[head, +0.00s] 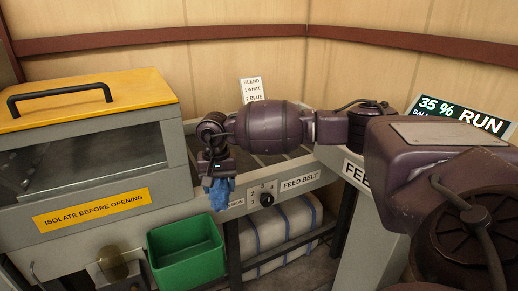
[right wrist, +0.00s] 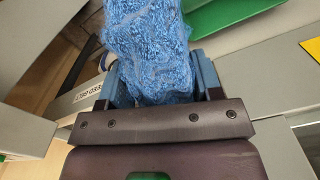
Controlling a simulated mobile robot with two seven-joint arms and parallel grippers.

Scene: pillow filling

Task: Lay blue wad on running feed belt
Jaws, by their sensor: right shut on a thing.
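My right gripper (head: 217,172) points down and is shut on a blue wad (head: 220,194). The wad hangs in front of the feed belt's front edge, above and left of the control knob (head: 266,199). In the right wrist view, the fluffy blue wad (right wrist: 148,45) sits between the two fingers. The dark feed belt (head: 268,158) shows partly behind my right arm, which hides much of it. Its running cannot be judged from one moment. A display (head: 462,117) reads "35 %" and "RUN". My left gripper is out of view.
A grey machine with a yellow lid (head: 85,97) and black handle stands at left. A green bin (head: 187,253) sits below the wad. A wrapped bale (head: 275,237) lies under the belt frame. A blend card (head: 251,90) reads "1 white, 2 blue".

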